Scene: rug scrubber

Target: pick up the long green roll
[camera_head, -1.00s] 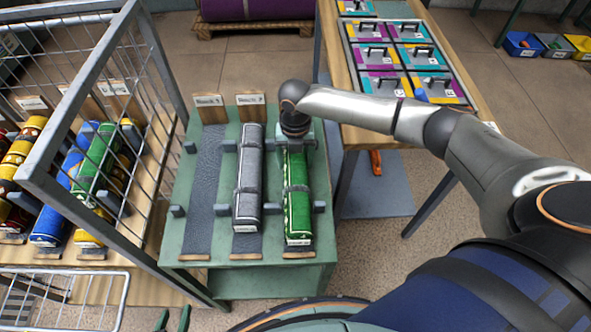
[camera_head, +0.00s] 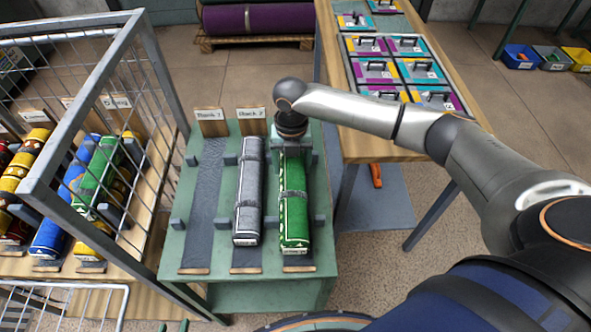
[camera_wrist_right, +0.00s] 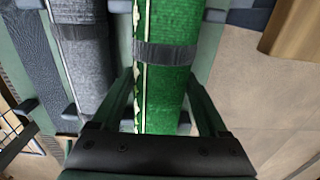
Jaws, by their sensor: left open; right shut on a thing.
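The long green roll (camera_head: 294,215) has white edge stripes and a dark grey band. It lies lengthwise over the right lane of the green bench (camera_head: 205,225) and appears slightly raised from it. My right gripper (camera_head: 292,148) is over its far end, pointing down. In the right wrist view the gripper's fingers (camera_wrist_right: 165,112) stand on both sides of the green roll (camera_wrist_right: 165,20), shut on it. The roll's underside is hidden. My left gripper (camera_head: 174,327) shows only its green fingertips at the bottom edge, apart and empty.
A grey roll (camera_head: 248,200) lies in the middle lane, close beside the green one. The left lane (camera_head: 206,205) is empty. A wire cage (camera_head: 85,105) with several coloured rolls stands left. A wooden table (camera_head: 350,140) with sample trays stands behind right.

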